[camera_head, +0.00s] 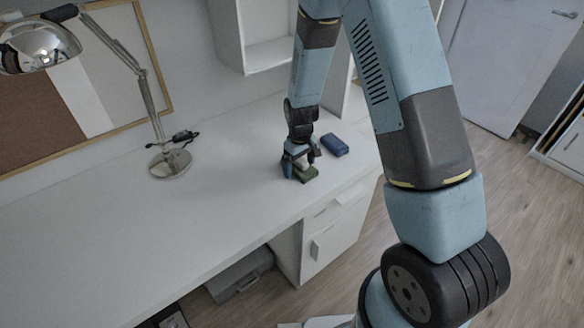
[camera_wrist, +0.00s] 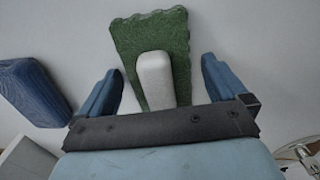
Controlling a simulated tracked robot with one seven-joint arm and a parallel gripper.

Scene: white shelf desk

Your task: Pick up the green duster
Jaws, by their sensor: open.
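The green duster (camera_wrist: 183,45) lies on the white desk, a green pad with wavy edges and a pale block-shaped handle (camera_wrist: 155,80) on top. In the head view the duster (camera_head: 307,175) is near the desk's front right, partly hidden by my gripper. My gripper (camera_wrist: 161,80) is open in the wrist view, with one blue finger on each side of the duster's pale handle and a gap on both sides. In the head view my gripper (camera_head: 301,168) points down over the duster.
A blue block-shaped object (camera_head: 334,145) lies on the desk close to the right of my gripper; it shows at the left in the wrist view (camera_wrist: 32,92). A metal desk lamp (camera_head: 170,163) stands further left. The desk (camera_head: 110,230) is clear between lamp and front edge.

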